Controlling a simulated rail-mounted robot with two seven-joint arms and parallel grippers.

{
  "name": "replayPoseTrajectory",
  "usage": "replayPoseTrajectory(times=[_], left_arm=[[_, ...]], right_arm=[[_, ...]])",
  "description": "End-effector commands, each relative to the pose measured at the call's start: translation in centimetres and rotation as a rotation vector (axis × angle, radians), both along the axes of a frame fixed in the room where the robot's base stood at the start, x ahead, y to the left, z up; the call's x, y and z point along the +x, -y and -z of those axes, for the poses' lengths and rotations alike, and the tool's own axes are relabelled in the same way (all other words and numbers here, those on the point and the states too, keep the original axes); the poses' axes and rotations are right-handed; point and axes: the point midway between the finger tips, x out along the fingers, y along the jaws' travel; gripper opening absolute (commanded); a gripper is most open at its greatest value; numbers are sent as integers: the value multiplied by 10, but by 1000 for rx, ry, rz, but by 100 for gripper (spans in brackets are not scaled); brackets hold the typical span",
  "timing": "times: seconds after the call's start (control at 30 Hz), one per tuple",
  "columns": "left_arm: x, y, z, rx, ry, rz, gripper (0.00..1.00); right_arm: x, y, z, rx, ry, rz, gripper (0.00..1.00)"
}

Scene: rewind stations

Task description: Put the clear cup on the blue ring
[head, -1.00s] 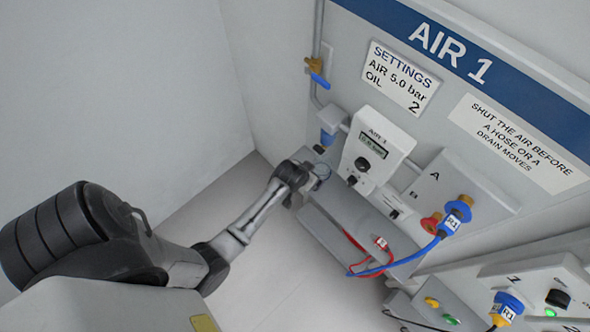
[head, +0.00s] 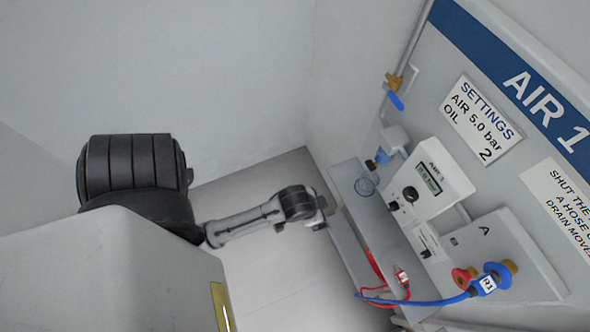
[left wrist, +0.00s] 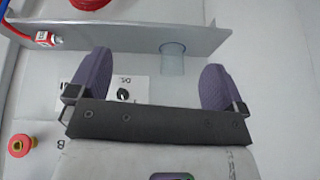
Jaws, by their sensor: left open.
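The clear cup (head: 365,187) stands on the narrow grey shelf (head: 345,212), near its far end. In the left wrist view the cup (left wrist: 172,58) shows beyond the fingers, at the shelf edge and between them sideways. My left gripper (head: 326,213) is beside the shelf, apart from the cup. In the left wrist view its two purple fingers (left wrist: 157,88) are wide apart with nothing between them. A blue part (head: 382,156) sits under the grey unit above the cup. I cannot tell whether it is the blue ring. My right gripper is not in view.
The AIR 1 gauge box (head: 432,180) stands on the panel beside the cup. A blue hose (head: 430,302) and a red hose (head: 374,264) lie across the near end of the shelf. A blue valve handle (head: 396,101) is higher up. The floor left of the shelf is clear.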

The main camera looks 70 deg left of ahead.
Motion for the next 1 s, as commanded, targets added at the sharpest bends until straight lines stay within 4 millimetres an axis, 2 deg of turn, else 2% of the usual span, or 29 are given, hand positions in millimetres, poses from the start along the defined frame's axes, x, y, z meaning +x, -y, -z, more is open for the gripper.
replayPoseTrajectory(times=[0.03, 0.1, 0.2, 0.33, 0.47, 1.0], left_arm=[[-19, 9, -13, 4, -24, 37, 97], [-41, 20, -29, 5, -58, 78, 97], [-65, 32, -46, 1, -94, 122, 97], [-84, 41, -60, -3, -124, 154, 97], [-90, 43, -64, -5, -132, 162, 97], [-89, 43, -63, -5, -131, 161, 97]], right_arm=[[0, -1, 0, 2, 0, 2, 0], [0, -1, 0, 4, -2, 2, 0], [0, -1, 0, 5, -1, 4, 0], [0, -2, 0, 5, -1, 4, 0], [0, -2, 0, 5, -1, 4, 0], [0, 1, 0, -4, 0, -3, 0]])
